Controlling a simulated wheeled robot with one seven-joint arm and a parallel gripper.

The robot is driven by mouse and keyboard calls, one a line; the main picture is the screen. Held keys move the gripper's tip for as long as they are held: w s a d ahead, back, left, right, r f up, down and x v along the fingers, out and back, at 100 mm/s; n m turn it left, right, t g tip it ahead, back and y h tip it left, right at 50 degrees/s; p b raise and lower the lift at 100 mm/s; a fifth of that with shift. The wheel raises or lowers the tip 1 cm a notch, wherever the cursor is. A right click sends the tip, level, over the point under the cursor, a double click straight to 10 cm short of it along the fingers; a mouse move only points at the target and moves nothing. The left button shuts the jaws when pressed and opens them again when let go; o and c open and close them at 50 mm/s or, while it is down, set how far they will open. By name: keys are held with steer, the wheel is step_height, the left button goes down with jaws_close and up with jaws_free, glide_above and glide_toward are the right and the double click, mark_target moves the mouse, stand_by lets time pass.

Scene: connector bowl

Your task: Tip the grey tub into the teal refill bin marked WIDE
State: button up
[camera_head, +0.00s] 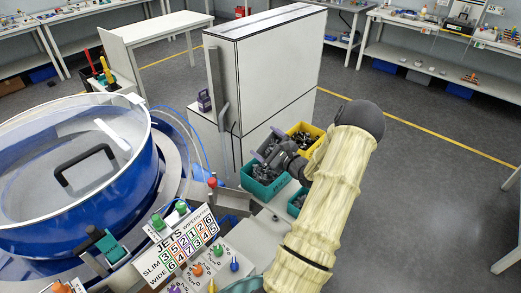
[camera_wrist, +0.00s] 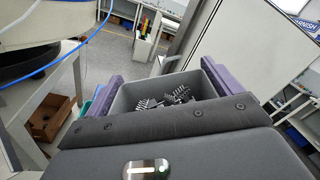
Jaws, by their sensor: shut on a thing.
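My gripper (camera_wrist: 160,86) is shut on a grey tub (camera_wrist: 130,100), with a purple finger at each side in the wrist view. The tub holds dark ridged connector parts (camera_wrist: 165,101) and its near side is hidden by my gripper body. In the head view my gripper (camera_head: 272,152) is above and beside a teal bin (camera_head: 262,191) with dark parts in it; the tub is hard to make out there. A second teal bin (camera_head: 296,209) is partly hidden by my arm. The markings on the bins are too small to read.
A yellow bin (camera_head: 311,129) with dark parts stands behind the teal bin. A tall white cabinet (camera_head: 270,75) rises behind the bins. A blue bowl feeder (camera_head: 80,170) and a sign with SLIM and WIDE (camera_head: 184,244) stand to the left. A brown box (camera_wrist: 49,116) is low at left.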

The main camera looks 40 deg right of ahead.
steer(key=shift+f+b, duration=0.35)
steer(key=shift+b, duration=0.05)
steer(key=shift+a+f+n+b, duration=0.1)
steer(key=shift+f+n+b, duration=0.1)
steer(key=shift+n+b, duration=0.55)
steer(key=n+b, duration=0.1)
steer(key=b, duration=0.1)
steer(key=n+b, duration=0.1)
steer(key=b, duration=0.2)
steer(key=shift+w+a+f+n+b, duration=0.1)
steer(key=shift+w+f+n+b, duration=0.05)
steer(key=shift+w+n+b, duration=0.15)
steer(key=shift+w+a+n+b, duration=0.2)
steer(key=shift+n+b, duration=0.25)
steer(key=shift+b, duration=0.4)
steer(key=s+d+n+b, duration=0.1)
steer(key=b, duration=0.2)
steer(key=shift+s, duration=0.1)
steer(key=n, duration=0.2)
steer(key=n+b, duration=0.1)
steer(key=shift+w+a+f+n, duration=0.1)
steer(key=shift+w+a+n, duration=0.1)
steer(key=shift+a+n, duration=0.1)
steer(key=shift+w, duration=0.2)
